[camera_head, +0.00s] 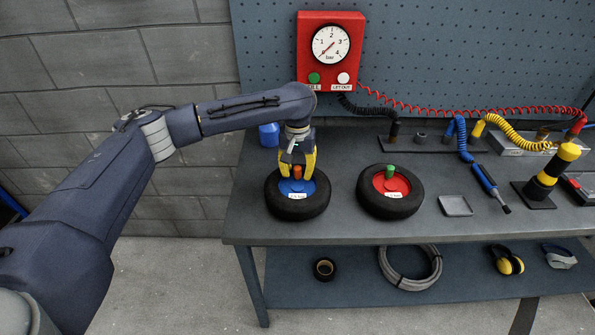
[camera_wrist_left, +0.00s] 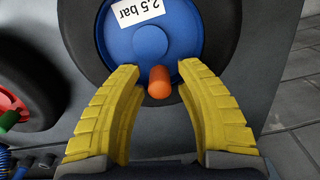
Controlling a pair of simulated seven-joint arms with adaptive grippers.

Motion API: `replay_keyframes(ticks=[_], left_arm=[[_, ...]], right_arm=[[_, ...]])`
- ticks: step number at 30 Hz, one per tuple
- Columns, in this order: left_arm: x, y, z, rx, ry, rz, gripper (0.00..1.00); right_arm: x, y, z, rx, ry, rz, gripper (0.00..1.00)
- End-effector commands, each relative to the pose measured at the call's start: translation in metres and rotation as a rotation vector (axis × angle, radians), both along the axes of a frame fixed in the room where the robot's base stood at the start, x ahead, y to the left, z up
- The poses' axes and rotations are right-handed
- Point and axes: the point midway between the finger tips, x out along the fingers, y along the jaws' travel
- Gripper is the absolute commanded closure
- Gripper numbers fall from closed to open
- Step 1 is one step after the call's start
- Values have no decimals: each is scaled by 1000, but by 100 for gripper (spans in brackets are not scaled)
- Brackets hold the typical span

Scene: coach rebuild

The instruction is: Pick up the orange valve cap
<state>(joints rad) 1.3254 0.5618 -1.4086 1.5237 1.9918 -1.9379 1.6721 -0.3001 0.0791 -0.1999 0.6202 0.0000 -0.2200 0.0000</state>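The orange valve cap (camera_head: 297,172) stands on the wheel with the blue hub (camera_head: 308,187), at the left of the bench. It also shows in the left wrist view (camera_wrist_left: 159,82), between the fingers and near their tips. My left gripper (camera_head: 297,176) is over this wheel with its yellow fingers apart, one on each side of the cap. In the left wrist view, gaps show between the cap and both fingers. The blue hub carries a label reading 2.5 bar. My right gripper is not in view.
A second wheel with a red hub (camera_head: 378,185) and a green cap (camera_head: 390,171) lies to the right. A small grey tray (camera_head: 455,206) is beyond it. A red gauge box (camera_head: 331,50) hangs behind. A blue container (camera_head: 269,135) stands behind the left wheel.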

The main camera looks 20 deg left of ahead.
Motion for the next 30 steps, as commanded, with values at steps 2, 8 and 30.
replay_keyframes(ticks=[2,8,30], left_arm=[[0,0,0,0,0,0,76],[0,0,0,0,0,0,99],[1,0,16,1,-3,-1,100]], right_arm=[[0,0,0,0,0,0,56],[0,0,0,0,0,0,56],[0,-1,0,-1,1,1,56]])
